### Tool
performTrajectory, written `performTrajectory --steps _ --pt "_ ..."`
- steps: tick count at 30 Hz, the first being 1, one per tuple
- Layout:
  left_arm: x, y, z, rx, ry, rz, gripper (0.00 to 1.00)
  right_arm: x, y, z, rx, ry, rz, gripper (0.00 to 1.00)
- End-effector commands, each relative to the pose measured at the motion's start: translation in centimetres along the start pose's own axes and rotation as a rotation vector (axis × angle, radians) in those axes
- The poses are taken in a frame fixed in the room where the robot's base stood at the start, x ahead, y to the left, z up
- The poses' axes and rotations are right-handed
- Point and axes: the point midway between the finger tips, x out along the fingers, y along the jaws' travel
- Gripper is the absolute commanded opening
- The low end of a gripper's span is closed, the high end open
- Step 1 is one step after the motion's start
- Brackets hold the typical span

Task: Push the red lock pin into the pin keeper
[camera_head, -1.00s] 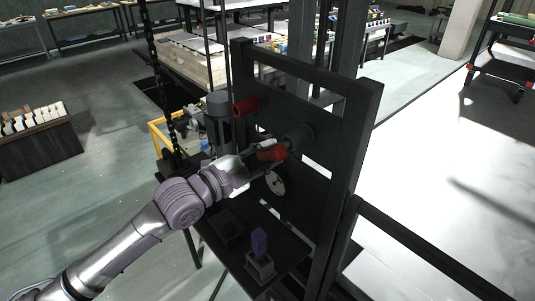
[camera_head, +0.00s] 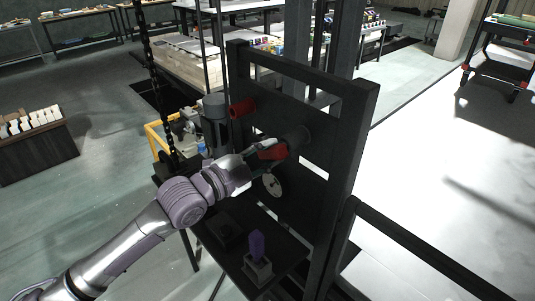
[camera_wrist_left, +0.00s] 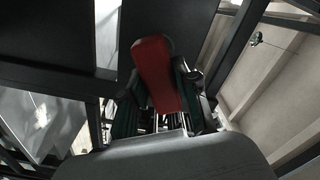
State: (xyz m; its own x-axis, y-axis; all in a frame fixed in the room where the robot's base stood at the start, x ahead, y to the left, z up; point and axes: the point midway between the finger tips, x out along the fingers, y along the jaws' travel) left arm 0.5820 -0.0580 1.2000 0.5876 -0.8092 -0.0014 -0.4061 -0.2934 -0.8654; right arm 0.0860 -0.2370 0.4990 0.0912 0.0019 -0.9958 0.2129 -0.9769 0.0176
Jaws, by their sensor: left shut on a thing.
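My left gripper (camera_head: 262,152) is shut on a red lock pin (camera_head: 274,152) in front of the dark upright panel. In the left wrist view the red pin (camera_wrist_left: 158,72) stands between the two green-padded fingers of the left gripper (camera_wrist_left: 160,105). A dark round keeper (camera_head: 298,137) projects from the panel just beyond the pin's far end. The pin's tip looks at or close to the keeper; I cannot tell how far it is inside. My right gripper is not in view.
A second red cylinder (camera_head: 242,108) sticks out of the panel (camera_head: 300,105) at upper left. A pale disc (camera_head: 272,185) hangs below the pin. A purple block in a holder (camera_head: 257,250) stands on the dark shelf below. A chain (camera_head: 155,75) hangs at left.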

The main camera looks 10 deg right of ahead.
Motion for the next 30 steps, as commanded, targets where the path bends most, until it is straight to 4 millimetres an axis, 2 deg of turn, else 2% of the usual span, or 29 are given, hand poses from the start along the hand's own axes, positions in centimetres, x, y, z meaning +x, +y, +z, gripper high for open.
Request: performTrajectory --steps 9,10,14,15,21,24,30 --pt "-0.01 -0.14 -0.11 0.001 0.003 -0.003 0.00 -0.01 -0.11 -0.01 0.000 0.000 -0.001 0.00" --pt "-0.01 -0.14 -0.11 0.001 0.003 -0.003 0.36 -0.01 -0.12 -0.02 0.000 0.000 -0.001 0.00" --pt "-0.01 -0.11 -0.09 0.000 0.002 -0.002 0.57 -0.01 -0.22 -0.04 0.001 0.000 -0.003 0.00" --pt "-0.01 -0.10 -0.08 0.000 0.002 -0.002 0.60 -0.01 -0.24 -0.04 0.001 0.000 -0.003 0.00" --pt "-0.01 -0.04 -0.04 0.000 0.001 -0.001 0.60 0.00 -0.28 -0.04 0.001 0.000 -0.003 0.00" --pt "-0.01 0.10 0.05 -0.001 -0.001 0.002 0.73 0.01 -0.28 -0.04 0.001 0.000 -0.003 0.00" --pt "-0.02 0.04 0.02 0.000 0.000 0.001 0.73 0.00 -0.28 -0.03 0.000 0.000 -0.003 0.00"
